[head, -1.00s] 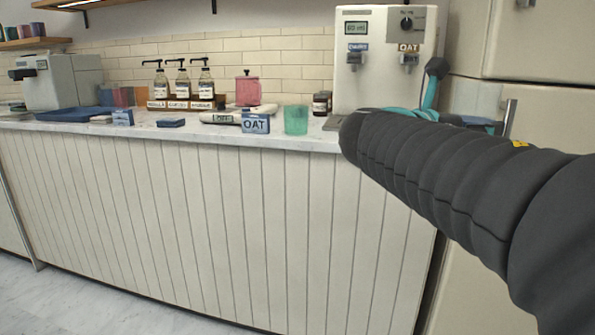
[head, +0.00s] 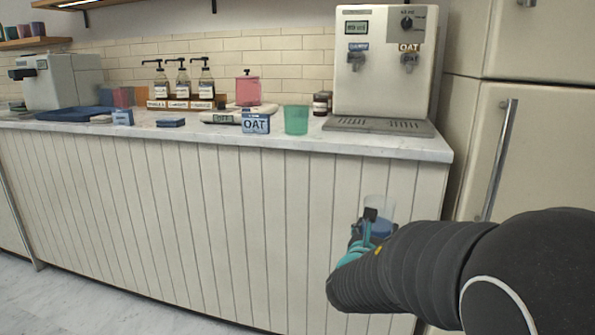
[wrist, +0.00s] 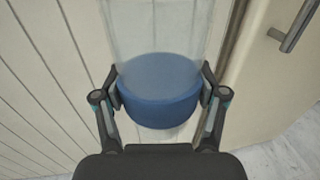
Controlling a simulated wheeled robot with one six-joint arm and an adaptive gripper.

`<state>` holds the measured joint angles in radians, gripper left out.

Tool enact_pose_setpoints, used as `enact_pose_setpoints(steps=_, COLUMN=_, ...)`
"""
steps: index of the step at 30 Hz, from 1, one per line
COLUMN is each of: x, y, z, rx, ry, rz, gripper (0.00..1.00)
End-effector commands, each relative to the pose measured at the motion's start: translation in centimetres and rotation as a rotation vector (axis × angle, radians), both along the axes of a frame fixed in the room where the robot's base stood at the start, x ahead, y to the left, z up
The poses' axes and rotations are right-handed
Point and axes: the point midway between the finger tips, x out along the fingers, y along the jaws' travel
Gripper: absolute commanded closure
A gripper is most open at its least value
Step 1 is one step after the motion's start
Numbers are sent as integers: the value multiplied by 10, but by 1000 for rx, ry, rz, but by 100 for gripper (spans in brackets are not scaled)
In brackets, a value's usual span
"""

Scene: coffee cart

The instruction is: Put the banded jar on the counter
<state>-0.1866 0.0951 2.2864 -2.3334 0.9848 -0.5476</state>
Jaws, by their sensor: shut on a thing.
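The banded jar (wrist: 158,95) is a clear vessel with a wide blue band. In the wrist view my gripper (wrist: 160,92) is shut on the blue band, one finger on each side. In the head view the jar (head: 380,212) stands up behind my gripper (head: 368,232), in front of the cabinet panelling and below the countertop edge. My arm hides part of the gripper and jar there. The counter (head: 300,143) is a pale marble top running across the view, above and behind the jar.
A dispenser machine (head: 385,85) with a drip tray (head: 378,125) stands at the counter's right end. Bare marble lies along the front edge. A fridge handle (head: 500,150) is at right.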

Motion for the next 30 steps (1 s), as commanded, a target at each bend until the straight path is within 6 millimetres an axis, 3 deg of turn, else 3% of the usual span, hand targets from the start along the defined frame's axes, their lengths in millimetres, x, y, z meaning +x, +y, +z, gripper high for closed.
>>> enact_pose_setpoints(steps=1, x=2, y=5, z=-25, rx=-6, ry=10, rz=27, gripper=89)
enact_pose_setpoints(steps=6, x=1, y=20, z=-86, rx=-3, ry=7, rz=105, gripper=89)
enact_pose_setpoints(steps=15, x=-11, y=29, z=-169, rx=-1, ry=2, rz=161, gripper=89)
enact_pose_setpoints(steps=21, x=-14, y=29, z=-198, rx=0, ry=-3, rz=161, gripper=89)
enact_pose_setpoints(steps=30, x=-15, y=29, z=-208, rx=0, ry=-8, rz=160, gripper=89)
